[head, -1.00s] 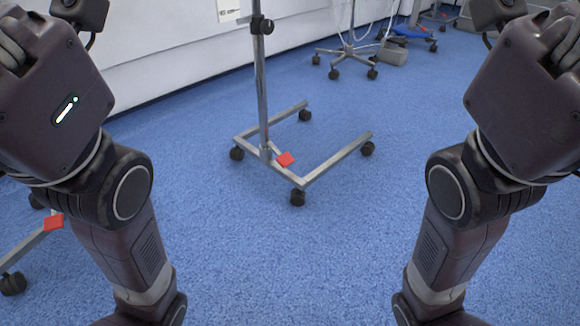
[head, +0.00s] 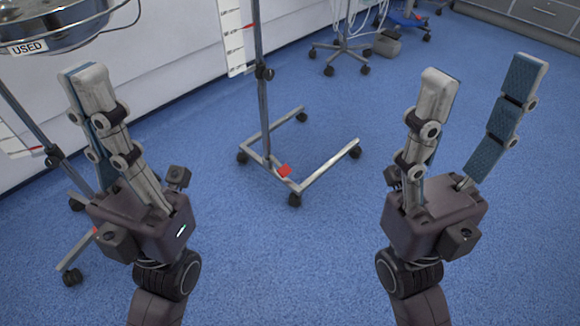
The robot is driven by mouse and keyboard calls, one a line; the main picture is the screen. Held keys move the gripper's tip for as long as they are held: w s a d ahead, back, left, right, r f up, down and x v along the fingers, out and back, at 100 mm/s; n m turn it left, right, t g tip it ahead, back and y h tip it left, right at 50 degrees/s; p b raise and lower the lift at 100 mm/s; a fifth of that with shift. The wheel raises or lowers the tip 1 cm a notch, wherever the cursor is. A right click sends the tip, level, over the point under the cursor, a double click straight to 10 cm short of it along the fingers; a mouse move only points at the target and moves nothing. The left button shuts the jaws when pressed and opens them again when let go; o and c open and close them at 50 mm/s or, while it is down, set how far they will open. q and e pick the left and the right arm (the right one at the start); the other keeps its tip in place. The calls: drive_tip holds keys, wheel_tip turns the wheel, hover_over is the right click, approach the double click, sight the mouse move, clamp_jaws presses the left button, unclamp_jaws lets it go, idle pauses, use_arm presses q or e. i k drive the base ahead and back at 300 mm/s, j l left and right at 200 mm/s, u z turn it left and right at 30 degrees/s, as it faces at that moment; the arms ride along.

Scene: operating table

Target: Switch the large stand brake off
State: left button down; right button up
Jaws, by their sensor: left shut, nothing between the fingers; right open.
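A wheeled metal stand (head: 329,166) with an upright pole stands on the floor in the middle of the head view. A red brake pedal (head: 284,170) sits low on its base. A second stand (head: 82,246) is at the left, with a red pedal (head: 95,231) partly hidden behind my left gripper. I cannot tell for sure which stand is the large one. My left gripper (head: 88,74) is shut and empty, fingers pointing up, in front of the left stand. My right gripper (head: 484,72) is open and empty, right of the middle stand. Neither appears to touch a pedal.
A metal bowl (head: 70,22) labelled USED is at the top left. A wheeled base with cables (head: 343,50) stands at the back, near a grey box (head: 386,44). Drawers (head: 540,12) line the back right. Blue floor (head: 320,260) between my arms is clear.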

sight(284, 172)
drive_tip(key=i+l+u, duration=0.15)
drive_tip(key=l, duration=0.95)
drive_tip(key=i+l+u, duration=0.15)
drive_tip(key=l, duration=0.95)
drive_tip(key=i+l+u, duration=0.15)
drive_tip(key=l, duration=0.95)
